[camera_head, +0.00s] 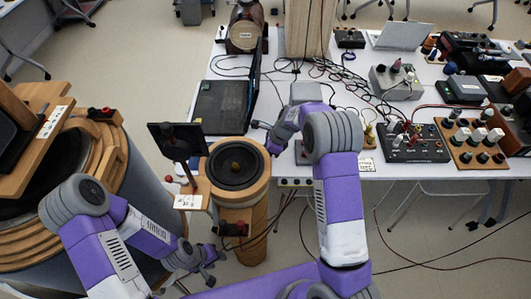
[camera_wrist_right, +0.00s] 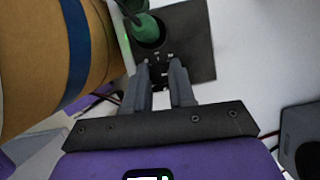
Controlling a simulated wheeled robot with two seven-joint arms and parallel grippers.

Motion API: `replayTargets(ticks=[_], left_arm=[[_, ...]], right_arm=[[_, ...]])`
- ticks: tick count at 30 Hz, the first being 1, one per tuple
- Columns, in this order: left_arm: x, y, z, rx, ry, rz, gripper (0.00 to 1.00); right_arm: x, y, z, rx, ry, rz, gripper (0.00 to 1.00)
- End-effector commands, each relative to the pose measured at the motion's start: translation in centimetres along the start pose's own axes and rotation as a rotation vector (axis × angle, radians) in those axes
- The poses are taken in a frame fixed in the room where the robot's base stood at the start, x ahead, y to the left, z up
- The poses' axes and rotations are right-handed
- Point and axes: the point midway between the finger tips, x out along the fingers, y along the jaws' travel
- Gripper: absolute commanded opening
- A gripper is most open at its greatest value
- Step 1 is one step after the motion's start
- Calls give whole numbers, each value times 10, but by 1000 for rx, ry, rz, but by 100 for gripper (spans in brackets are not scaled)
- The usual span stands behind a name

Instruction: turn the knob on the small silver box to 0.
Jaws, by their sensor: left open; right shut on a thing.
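A silver-grey box (camera_head: 396,83) with small knobs on top stands on the white table right of centre in the head view. I cannot tell if it is the small silver box named in the task. My left gripper (camera_head: 213,265) is open and empty, low in front of the round speaker. My right gripper (camera_head: 264,136) is at the table's left edge, apart from that box. In the right wrist view its fingers (camera_wrist_right: 164,68) are nearly together over a dark panel (camera_wrist_right: 186,45) with a green round part (camera_wrist_right: 148,30). What they grip is small and hardly visible.
A wooden speaker column (camera_head: 239,170) stands close to both grippers. A black laptop (camera_head: 222,105) and many loose cables lie on the table (camera_head: 350,92). Black and wooden boxes with knobs, including a black box (camera_head: 413,143), crowd its right side. A large drum-like speaker (camera_head: 110,165) fills the left.

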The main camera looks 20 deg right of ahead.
Motion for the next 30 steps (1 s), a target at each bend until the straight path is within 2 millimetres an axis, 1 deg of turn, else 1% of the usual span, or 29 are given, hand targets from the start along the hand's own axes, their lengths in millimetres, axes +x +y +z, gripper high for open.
replayTargets(ticks=[8,19,24,30], left_arm=[[-5,2,0,0,0,0,43],[-18,7,1,0,0,0,43],[-21,8,1,0,0,0,43],[-23,8,1,0,0,0,43]], right_arm=[[-1,-1,0,-61,0,26,0],[-1,-2,0,-290,0,121,0],[0,-3,1,-387,0,161,0],[0,-3,1,-463,0,192,0]])
